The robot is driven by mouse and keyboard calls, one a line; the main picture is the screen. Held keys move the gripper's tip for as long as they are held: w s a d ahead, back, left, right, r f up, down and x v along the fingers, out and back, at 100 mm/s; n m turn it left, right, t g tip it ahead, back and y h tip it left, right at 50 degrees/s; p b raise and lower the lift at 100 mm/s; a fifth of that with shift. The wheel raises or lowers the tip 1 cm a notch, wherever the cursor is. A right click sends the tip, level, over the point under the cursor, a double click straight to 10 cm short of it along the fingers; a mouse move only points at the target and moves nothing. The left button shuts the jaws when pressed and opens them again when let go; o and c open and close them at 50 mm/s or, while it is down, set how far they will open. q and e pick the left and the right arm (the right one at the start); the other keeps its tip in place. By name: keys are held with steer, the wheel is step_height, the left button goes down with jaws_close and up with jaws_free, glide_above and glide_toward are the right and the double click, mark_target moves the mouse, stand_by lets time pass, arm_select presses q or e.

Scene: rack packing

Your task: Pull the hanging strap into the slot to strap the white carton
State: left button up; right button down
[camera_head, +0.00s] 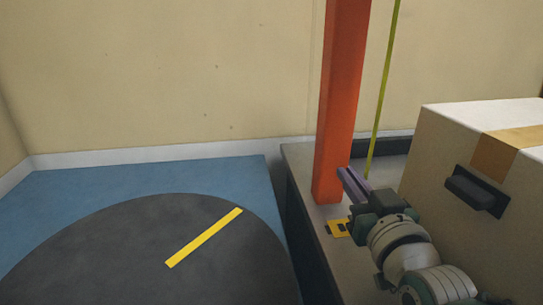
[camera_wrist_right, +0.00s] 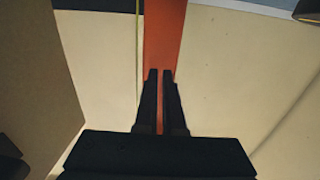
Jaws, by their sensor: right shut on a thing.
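The carton (camera_head: 430,150) stands at the right in the head view, with a white top, tan sides, a brown tape band and a black handle. The hanging strap (camera_head: 383,90) is a thin yellow-green line coming down between the orange post and the carton. It also shows in the right wrist view (camera_wrist_right: 137,50), left of the fingers. My right gripper (camera_head: 345,177) is beside the post, its fingers nearly together at the strap's lower part. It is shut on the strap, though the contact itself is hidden. A yellow plate with dark marks (camera_head: 340,228), perhaps the slot, lies below it. My left gripper is not in view.
The orange post (camera_head: 340,100) rises close to the right fingers. The carton and post stand on a grey platform (camera_head: 297,155) with a dark side. A dark round floor patch (camera_head: 130,250) with a yellow stripe (camera_head: 205,237) lies clear at the left.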

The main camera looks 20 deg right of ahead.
steer(key=c, duration=1)
jaws_free()
steer(key=p+v, duration=0.3)
steer(key=v, duration=0.7)
steer(key=shift+d, duration=0.1)
